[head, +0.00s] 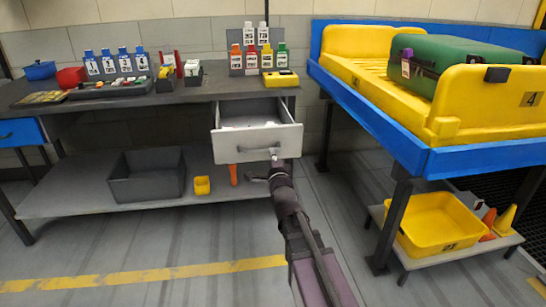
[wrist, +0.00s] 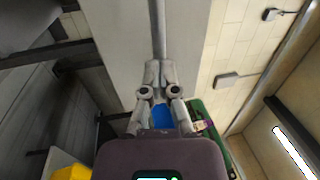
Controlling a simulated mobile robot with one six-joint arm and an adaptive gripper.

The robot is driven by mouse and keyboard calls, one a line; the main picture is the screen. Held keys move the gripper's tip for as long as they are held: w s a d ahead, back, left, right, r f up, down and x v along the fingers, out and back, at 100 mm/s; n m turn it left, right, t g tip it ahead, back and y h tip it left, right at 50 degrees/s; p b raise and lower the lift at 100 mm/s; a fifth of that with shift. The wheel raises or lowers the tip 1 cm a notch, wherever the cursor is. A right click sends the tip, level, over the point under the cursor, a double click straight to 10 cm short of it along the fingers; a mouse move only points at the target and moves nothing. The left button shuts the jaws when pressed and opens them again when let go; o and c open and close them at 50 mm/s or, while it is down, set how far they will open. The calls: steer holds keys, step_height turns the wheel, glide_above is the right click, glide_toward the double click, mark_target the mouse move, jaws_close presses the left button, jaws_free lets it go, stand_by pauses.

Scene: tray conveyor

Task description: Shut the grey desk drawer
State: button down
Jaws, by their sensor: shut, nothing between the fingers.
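The grey desk drawer (head: 240,146) stands pulled out under the right end of the dark desk, and its light, empty-looking inside shows from above. My gripper (head: 274,153) is at the drawer's front, right of its middle, with my arm reaching up from below. In the wrist view my gripper (wrist: 159,66) is shut and empty, its fingertips close against the grey drawer front (wrist: 190,55). A thin bar, apparently the handle (wrist: 157,25), runs up from the fingertips. I cannot tell whether the fingertips touch it.
The desk top (head: 205,91) holds bottles and small boxes. A blue drawer (head: 20,132) is at the far left. A dark bin (head: 146,176) and a yellow cup (head: 202,185) stand on the lower shelf. The blue-framed conveyor (head: 440,160) with a green case (head: 455,65) is on the right.

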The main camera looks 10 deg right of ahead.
steer(key=shift+w, duration=0.15)
steer(key=w, duration=2.9)
steer(key=shift+w, duration=0.4)
steer(key=shift+w+r, duration=0.1)
steer(key=shift+w, duration=0.05)
steer(key=s+f+b, duration=0.1)
steer(key=s, duration=0.4)
steer(key=s+f, duration=0.1)
steer(key=s, duration=0.3)
steer(key=s+b, duration=0.1)
steer(key=s, duration=0.4)
steer(key=shift+s+f+b, duration=0.3)
steer(key=shift+f, duration=0.1)
